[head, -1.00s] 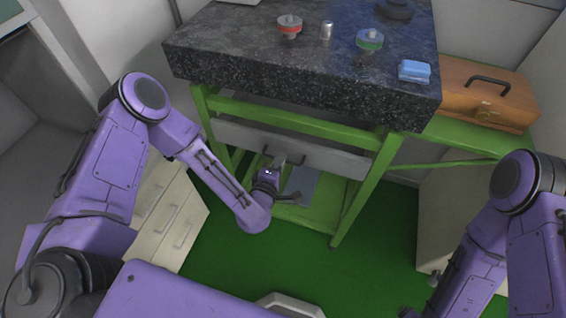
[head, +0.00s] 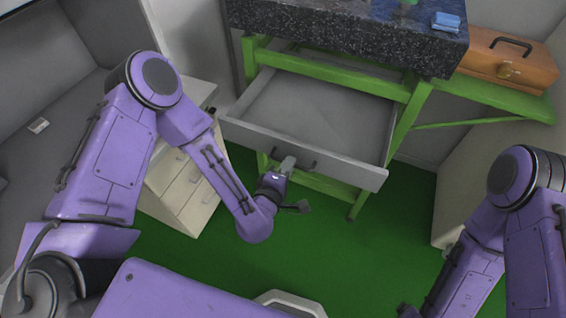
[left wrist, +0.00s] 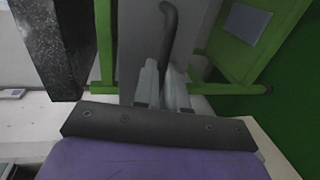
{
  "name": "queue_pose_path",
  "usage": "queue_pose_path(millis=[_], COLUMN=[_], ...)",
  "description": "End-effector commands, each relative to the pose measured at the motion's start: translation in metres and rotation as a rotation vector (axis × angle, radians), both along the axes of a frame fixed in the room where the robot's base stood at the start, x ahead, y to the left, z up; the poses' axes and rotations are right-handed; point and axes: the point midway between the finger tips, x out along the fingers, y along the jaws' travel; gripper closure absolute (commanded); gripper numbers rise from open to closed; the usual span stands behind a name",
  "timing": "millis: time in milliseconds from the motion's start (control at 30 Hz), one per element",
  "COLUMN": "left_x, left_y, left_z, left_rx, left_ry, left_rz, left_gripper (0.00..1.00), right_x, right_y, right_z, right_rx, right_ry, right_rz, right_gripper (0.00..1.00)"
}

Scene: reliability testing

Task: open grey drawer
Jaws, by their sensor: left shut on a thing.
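The grey drawer (head: 245,131) under the stone-topped green table is pulled well out in the head view, and its inside looks empty. Its dark bar handle (head: 308,165) is on the front panel. My left gripper (head: 288,163) is at the left part of this handle and shut on it. In the left wrist view the two fingers (left wrist: 162,88) close around the dark curved handle (left wrist: 170,25), with the grey drawer front behind. My right arm is at the right of the head view, and its gripper is not clearly visible.
The green table frame (head: 400,125) surrounds the drawer, with a dark stone slab (head: 330,38) on top. An orange case (head: 520,65) sits on a green side shelf at right. A white drawer cabinet (head: 185,185) stands at left. The green floor in front is clear.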

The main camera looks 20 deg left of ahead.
Motion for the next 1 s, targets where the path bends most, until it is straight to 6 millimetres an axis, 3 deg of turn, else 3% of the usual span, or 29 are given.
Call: queue_pose_path(millis=[367, 400, 433, 467, 767, 867, 1000], left_x=[-0.001, -0.001, -0.001, -0.001, -0.004, -0.016, -0.05], left_y=[-0.001, -0.001, -0.001, -0.001, 0.0, 0.001, 0.004], left_z=[0.0, 0.0, 0.0, 0.0, 0.0, 0.001, 0.006], left_rx=[0.0, 0.0, 0.0, 0.0, 0.0, -0.001, 0.001], left_ry=[0.0, 0.0, 0.0, 0.0, 0.001, 0.001, 0.002], left_rz=[0.0, -0.001, -0.001, -0.001, -0.002, -0.004, -0.006], left_gripper=[1.0, 0.76, 0.66, 0.64, 0.64, 0.64, 0.64], right_x=[0.0, 0.0, 0.0, 0.0, 0.0, 0.0, 0.0], right_y=[0.0, 0.0, 0.0, 0.0, 0.0, 0.0, 0.0], right_z=[0.0, 0.0, 0.0, 0.0, -0.001, -0.006, -0.018], right_rx=[0.0, 0.0, 0.0, 0.0, 0.0, 0.0, 0.0], right_ry=[0.0, 0.0, 0.0, 0.0, 0.0, 0.0, 0.0], right_rz=[0.0, 0.0, 0.0, 0.0, 0.0, 0.0, 0.0], right_gripper=[0.14, 0.14, 0.14, 0.14, 0.14, 0.14, 0.14])
